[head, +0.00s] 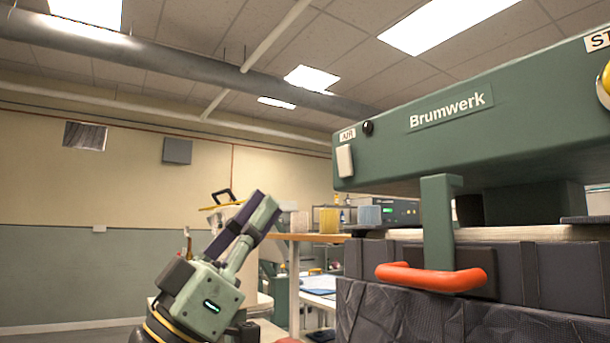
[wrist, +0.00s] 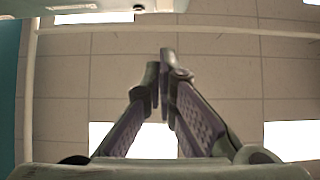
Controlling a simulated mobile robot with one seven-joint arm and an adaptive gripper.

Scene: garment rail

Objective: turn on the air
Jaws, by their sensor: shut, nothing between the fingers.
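A small label reading AIR (head: 347,134) is on the left end of the green Brumwerk machine head (head: 450,140). A pale rocker or lever (head: 344,161) is just below the label, and a small dark knob (head: 368,128) is to its right. I cannot tell the position of either control. My gripper (head: 266,204) is left of and lower than the label, tilted up to the right, apart from the machine. It is shut and empty.
An orange-red handle (head: 430,278) on a green bracket sticks out below the machine head, over a dark quilted cover (head: 400,315). A shelf (head: 310,237) with small coloured blocks stands behind my gripper. Open air lies between my gripper and the machine head.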

